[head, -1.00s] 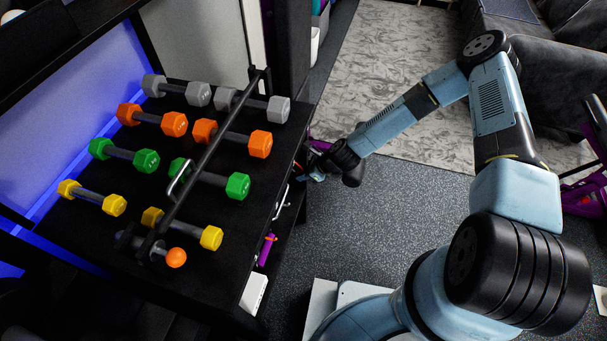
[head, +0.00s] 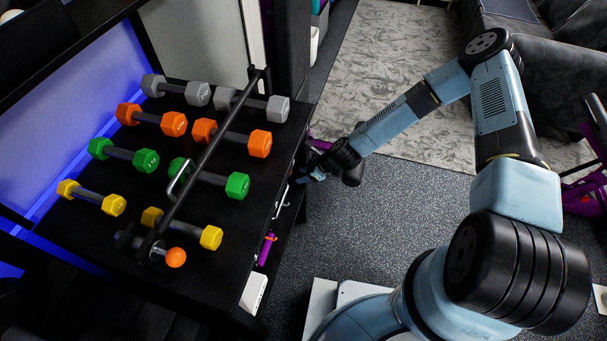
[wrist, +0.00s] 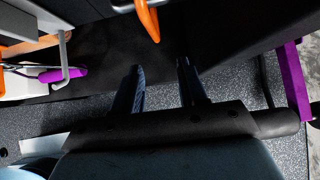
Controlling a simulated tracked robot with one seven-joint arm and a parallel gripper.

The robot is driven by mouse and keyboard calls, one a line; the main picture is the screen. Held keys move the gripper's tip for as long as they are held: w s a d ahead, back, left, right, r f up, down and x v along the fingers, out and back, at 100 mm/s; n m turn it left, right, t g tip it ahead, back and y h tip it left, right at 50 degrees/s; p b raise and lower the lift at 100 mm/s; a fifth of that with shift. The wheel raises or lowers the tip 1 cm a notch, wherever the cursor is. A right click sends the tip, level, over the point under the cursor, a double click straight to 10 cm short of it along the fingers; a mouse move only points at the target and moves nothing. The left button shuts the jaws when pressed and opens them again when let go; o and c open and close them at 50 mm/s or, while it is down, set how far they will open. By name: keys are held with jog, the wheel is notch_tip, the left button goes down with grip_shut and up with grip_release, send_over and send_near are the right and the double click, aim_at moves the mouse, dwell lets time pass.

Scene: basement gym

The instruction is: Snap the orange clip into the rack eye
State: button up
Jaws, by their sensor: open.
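An orange looped piece (wrist: 148,18), which looks like the clip, shows at the top of the wrist view. It is beyond my fingertips and apart from them, and its upper part is cut off. My gripper (wrist: 161,72) is open, with nothing between its two fingers. In the head view my gripper (head: 308,177) is low beside the rack's right side, partly hidden by my wrist. A silver bracket (head: 281,203) is on the rack's right side; a silver bracket also shows at left in the wrist view (wrist: 65,62). I cannot tell which fitting is the rack eye.
The black rack (head: 215,275) carries several dumbbells in grey, orange, green and yellow. A purple handle (head: 265,252) hangs at the rack's side.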

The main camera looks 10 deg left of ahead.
jog(key=v, duration=1.3)
dwell(0.8)
